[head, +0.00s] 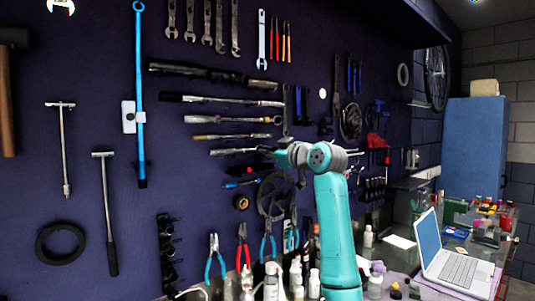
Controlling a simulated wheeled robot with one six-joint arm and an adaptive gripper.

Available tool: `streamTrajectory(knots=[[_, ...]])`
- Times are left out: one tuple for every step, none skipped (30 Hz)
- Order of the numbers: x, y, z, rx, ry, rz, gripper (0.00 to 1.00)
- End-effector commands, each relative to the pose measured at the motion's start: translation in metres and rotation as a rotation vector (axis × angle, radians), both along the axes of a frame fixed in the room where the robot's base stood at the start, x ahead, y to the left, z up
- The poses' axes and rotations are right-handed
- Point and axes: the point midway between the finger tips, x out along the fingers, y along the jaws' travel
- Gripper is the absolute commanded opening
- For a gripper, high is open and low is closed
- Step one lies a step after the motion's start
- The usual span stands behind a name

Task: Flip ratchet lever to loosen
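Several long-handled tools that look like ratchets or torque wrenches hang level on the dark blue wall. They include an upper one with a dark handle (220,100), a silver-headed one (230,119), a brass-coloured one (230,136) and a short lower one (232,151). I cannot tell which carries the task's lever, and no lever is clear at this size. My gripper (267,151) is small and dark against the wall, near the right end of the short lower tool. I cannot tell whether it touches that tool or is open or shut.
Pliers (243,246) hang low on the wall above bottles (271,282) on the bench. A chainring (276,196) hangs below my gripper. An open laptop (455,262) and a blue cabinet (474,150) stand at right.

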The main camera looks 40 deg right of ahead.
Motion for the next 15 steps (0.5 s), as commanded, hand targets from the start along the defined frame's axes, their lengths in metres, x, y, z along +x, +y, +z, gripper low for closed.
streamTrajectory(knots=[[0.0001,-0.0001,-0.0002,0.0,0.0,0.0,0.0],[0.0001,-0.0001,-0.0002,0.0,0.001,0.0,0.0],[0.0001,-0.0001,-0.0002,0.0,0.001,0.0,0.0],[0.0001,-0.0001,-0.0003,0.0,0.001,0.0,0.0],[0.0001,-0.0001,-0.0003,0.001,0.001,0.0,0.0],[0.0001,0.0,-0.0003,0.001,0.001,0.0,0.07],[0.0001,0.0,-0.0003,0.001,0.001,0.0,0.15],[0.0001,0.0,-0.0003,0.001,0.001,0.0,0.16],[0.0001,0.0,-0.0003,0.001,0.001,0.0,0.16],[0.0001,0.0,-0.0003,0.001,0.001,0.0,0.16],[0.0001,0.0,-0.0003,0.001,0.001,0.0,0.16],[0.0001,0.0,-0.0003,0.001,0.001,0.0,0.16],[0.0001,0.0,-0.0003,0.001,0.001,0.0,0.16],[0.0001,0.0,-0.0002,0.001,0.0,0.0,0.16],[0.0,0.0,-0.0002,0.001,0.0,0.0,0.16]])
